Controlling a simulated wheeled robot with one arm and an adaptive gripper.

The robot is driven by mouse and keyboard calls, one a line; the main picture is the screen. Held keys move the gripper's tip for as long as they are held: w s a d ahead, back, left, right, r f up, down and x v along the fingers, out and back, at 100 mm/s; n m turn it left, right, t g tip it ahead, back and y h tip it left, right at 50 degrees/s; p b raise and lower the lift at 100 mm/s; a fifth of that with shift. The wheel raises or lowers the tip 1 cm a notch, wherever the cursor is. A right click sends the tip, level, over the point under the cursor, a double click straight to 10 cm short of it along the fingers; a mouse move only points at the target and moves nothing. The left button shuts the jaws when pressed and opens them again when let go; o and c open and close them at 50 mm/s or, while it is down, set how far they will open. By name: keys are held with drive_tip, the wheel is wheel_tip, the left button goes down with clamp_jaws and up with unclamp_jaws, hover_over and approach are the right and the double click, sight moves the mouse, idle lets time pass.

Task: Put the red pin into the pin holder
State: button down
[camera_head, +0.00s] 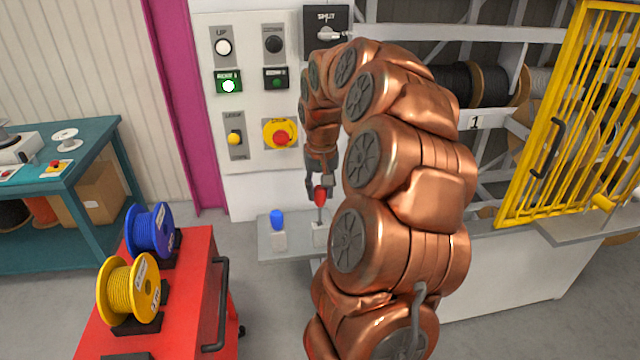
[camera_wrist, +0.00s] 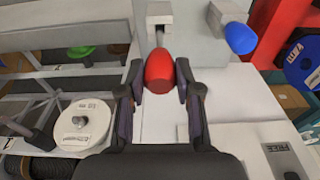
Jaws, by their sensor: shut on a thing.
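My gripper (camera_head: 319,187) is shut on the red pin (camera_head: 320,199) by its rounded red handle. In the wrist view my gripper (camera_wrist: 160,78) has one finger on each side of the red pin (camera_wrist: 159,70). The pin's thin grey shaft points down at a pale holder block (camera_head: 320,234) on a small grey shelf. This block also shows in the wrist view (camera_wrist: 159,12). The shaft's lower end meets the block in the picture; I cannot tell whether it is inside. The blue pin (camera_head: 277,219) stands upright in a similar block (camera_head: 279,241) to the left.
A control panel (camera_head: 245,130) with buttons and switches rises behind the shelf (camera_head: 264,255). A red cart (camera_head: 190,320) with a blue reel (camera_head: 150,231) and a yellow reel (camera_head: 130,289) stands at left. A yellow barred gate (camera_head: 560,110) is at right.

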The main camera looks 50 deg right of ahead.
sight(320, 206)
drive_tip(key=shift+f, duration=1)
drive_tip(key=shift+f+b, duration=1.5)
drive_tip(key=shift+f, duration=0.4)
drive_tip(key=c, duration=0.7)
unclamp_jaws()
drive_tip(key=shift+r, duration=0.1)
drive_tip(key=r, duration=0.7)
drive_tip(key=s+r, duration=0.1)
drive_tip(key=r, duration=0.3)
drive_tip(key=shift+a, duration=0.35)
drive_tip(key=shift+a+r, duration=0.1)
drive_tip(key=shift+r, duration=0.25)
